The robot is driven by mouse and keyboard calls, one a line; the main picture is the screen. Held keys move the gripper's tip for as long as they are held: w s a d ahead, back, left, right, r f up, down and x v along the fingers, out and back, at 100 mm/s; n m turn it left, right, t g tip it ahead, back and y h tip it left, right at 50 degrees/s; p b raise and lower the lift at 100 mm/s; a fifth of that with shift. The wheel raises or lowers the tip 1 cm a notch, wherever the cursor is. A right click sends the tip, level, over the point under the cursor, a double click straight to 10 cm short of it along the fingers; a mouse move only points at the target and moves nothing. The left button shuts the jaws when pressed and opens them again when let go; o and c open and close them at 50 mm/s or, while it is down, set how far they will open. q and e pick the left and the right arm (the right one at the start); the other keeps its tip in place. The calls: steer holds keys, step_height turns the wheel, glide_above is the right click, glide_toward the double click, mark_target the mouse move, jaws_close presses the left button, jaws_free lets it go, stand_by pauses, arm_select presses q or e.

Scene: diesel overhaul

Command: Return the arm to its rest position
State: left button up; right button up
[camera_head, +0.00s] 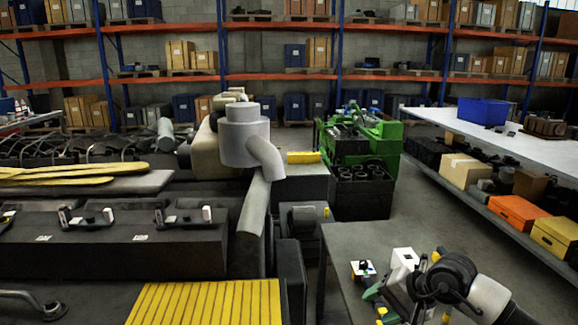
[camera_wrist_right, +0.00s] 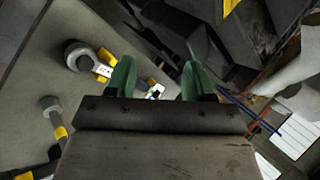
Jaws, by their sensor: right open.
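My right arm comes in from the lower right of the head view. My right gripper (camera_head: 384,288) is low over the near end of the grey table (camera_head: 350,240). In the right wrist view, the two green fingers of my right gripper (camera_wrist_right: 158,82) stand apart with nothing held between them. A small white piece (camera_head: 363,269) with a dark top is on the table beside the gripper. A white block-like part (camera_head: 404,258) shows just behind the gripper. My left gripper is in neither view.
A large dark engine with a grey pipe (camera_head: 246,140) fills the left and middle. A yellow ribbed platform (camera_head: 205,303) is in front. A green machine (camera_head: 362,140) stands behind the table. A long bench with a blue bin (camera_head: 483,111) is at right. Grey floor between is clear.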

steer(key=s+a+r+m+t+y, duration=0.35)
steer(key=a+m+y, duration=0.2)
steer(key=m, duration=0.35)
steer(key=s+a+r+m+t+y, duration=0.3)
steer(key=a+r+m+t+y, duration=0.25)
steer(key=m, duration=0.45)
steer(key=s+d+f+m+t+h, duration=0.15)
steer(key=d+f+m+h, duration=0.35)
steer(key=m, duration=0.6)
steer(key=s+d+f+m+h, duration=0.2)
steer(key=d+f+m+h, duration=0.15)
steer(key=m+h, duration=0.55)
steer(key=s+d+f+m+h, duration=0.1)
steer(key=d+f+m+h, duration=0.35)
steer(key=m, duration=0.85)
steer(key=s+f+m+g+y, duration=0.1)
steer(key=s+f+m+g, duration=0.5)
steer(key=s, duration=0.4)
steer(key=s+f+m+g+y, duration=0.1)
steer(key=s+f+m+g, duration=0.45)
steer(key=s, duration=0.45)
step_height(320, 180, down, 25)
steer(key=g, duration=0.1)
steer(key=s+d+f+g, duration=0.1)
steer(key=s+d+f, duration=0.1)
steer(key=s+f, duration=1.4)
steer(key=shift+s+d+f+n+g+h, duration=0.35)
steer(key=shift+f+n+g+h, duration=0.1)
steer(key=shift+f, duration=0.2)
